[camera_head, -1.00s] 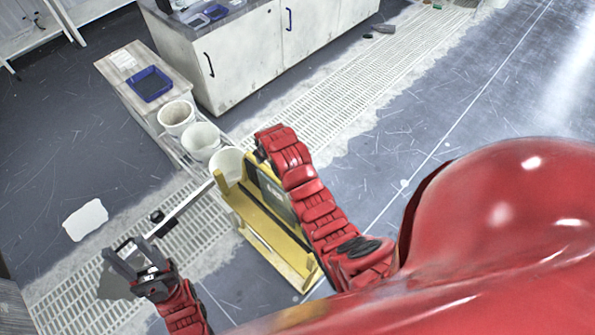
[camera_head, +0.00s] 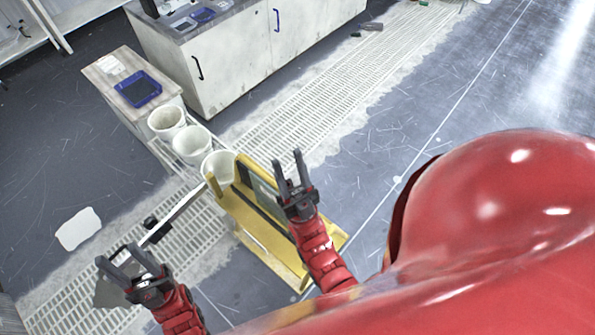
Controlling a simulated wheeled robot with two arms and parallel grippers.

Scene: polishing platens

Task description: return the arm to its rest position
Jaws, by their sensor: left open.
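My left gripper (camera_head: 118,256) is at the lower left. Its two dark fingers are spread apart with nothing between them, above the floor grating. My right gripper (camera_head: 287,160) is near the middle, its two dark fingers apart and pointing up the picture, with nothing between them. Its red forearm (camera_head: 322,255) overlaps the right part of a yellow frame (camera_head: 262,235) in the view. I cannot tell whether it touches the frame.
Three white buckets (camera_head: 166,120) stand in a row beyond the yellow frame. A low table (camera_head: 107,68) with a blue tray (camera_head: 138,89) and a white cabinet (camera_head: 235,60) lie further back. Open floor (camera_head: 375,150) extends to the right.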

